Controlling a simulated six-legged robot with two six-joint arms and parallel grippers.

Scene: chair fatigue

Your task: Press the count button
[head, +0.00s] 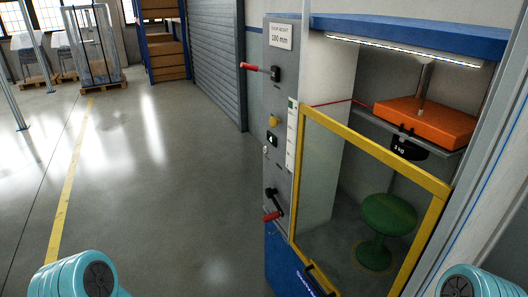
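The grey control panel (282,75) stands upright on the near side of the test machine. It carries a round yellow button (273,122). Just below it is a small black element with a white mark (271,139), and under that a small pale round knob (265,150). The labels are too small to read, so I cannot tell which one is the count button. A red-handled lever (256,67) sticks out above, and another red-handled crank (272,209) sits below. Teal parts of my own arms show at the bottom corners. Neither gripper is in view.
A yellow-framed clear door (372,146) covers the machine's front. Behind it are an orange block (425,121), a dark weight marked 3 kg (408,148) and a green stool (389,214). The floor left of the panel is open. Shelving (163,45) stands farther back.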

